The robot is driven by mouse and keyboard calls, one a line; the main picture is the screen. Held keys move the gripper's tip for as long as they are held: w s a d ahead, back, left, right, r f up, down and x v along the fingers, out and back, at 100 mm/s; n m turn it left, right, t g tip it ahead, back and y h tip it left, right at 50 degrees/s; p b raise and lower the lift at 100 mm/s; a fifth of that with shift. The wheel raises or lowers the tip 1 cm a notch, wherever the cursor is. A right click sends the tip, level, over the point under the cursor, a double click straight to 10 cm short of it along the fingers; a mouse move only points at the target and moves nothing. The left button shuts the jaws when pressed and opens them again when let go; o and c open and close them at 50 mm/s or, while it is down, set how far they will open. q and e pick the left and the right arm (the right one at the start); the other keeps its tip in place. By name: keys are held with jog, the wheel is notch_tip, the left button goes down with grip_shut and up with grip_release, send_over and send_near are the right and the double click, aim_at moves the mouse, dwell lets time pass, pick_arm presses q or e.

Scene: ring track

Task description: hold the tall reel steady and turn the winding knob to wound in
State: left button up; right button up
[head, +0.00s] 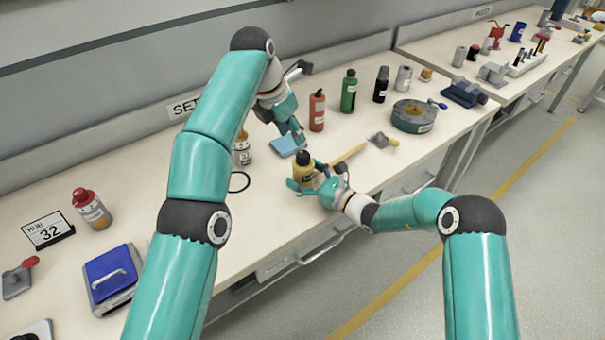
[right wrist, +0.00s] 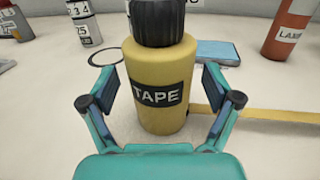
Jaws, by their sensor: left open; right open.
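The tall reel is a yellow cylinder (head: 304,174) labelled TAPE, standing upright on the bench; it fills the middle of the right wrist view (right wrist: 158,62). Its black ribbed top (head: 302,156), seemingly the winding knob, also shows cut off in the right wrist view (right wrist: 164,20). A yellow tape strip (head: 347,158) runs from the reel to the right. My right gripper (head: 308,180) is open, one finger on either side of the yellow body; contact is not clear. My left gripper (head: 298,138) is open above the bench, behind the reel, near a blue pad.
The blue pad (head: 285,146) lies behind the reel. A black ring (head: 239,182) and a white bottle (head: 243,150) are to its left. A red bottle (head: 317,110) and green bottle (head: 348,92) stand behind. A low round reel (head: 414,117) is at right.

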jog(key=c, duration=1.4)
pick_arm(q)
notch_tip(320, 180, down, 3)
jog(key=s+d+m+g+h, duration=0.2)
jog(key=d+m+h, duration=0.1)
pick_arm(e)
jog(key=shift+w, duration=0.1)
pick_arm(q)
jog(key=n+t+h, duration=0.2)
jog(key=t+h, duration=0.6)
jog(key=t, duration=0.3)
send_near(308, 153)
jog(key=x, duration=1.1)
jog(key=shift+w+a+f, duration=0.15)
jog(key=shift+w+f, duration=0.1)
jog(key=shift+f, duration=0.1)
